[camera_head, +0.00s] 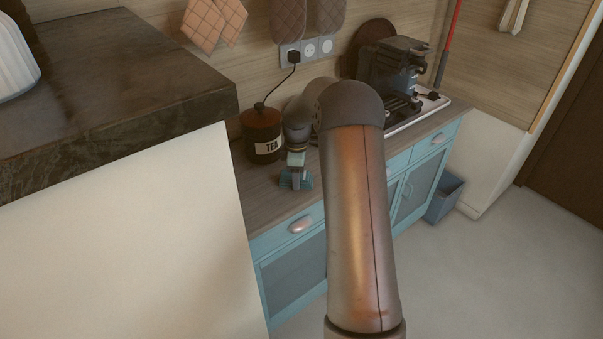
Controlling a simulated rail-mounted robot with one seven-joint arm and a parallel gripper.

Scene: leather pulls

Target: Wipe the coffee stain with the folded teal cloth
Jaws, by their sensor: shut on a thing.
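My gripper (297,170) points down over the wooden counter, just right of the tea canister. It is shut on the folded teal cloth (304,183), which shows as a small teal bundle at the fingertips. The cloth is at or very near the counter top; I cannot tell whether it touches. No coffee stain can be made out; the cloth, gripper or my arm may hide it.
The brown TEA canister (262,135) stands close to the left of my gripper. A black coffee machine (396,75) stands on a tray (432,104) at the back right. Bare counter (262,203) lies in front of the canister. A raised dark stone worktop (110,90) is at left.

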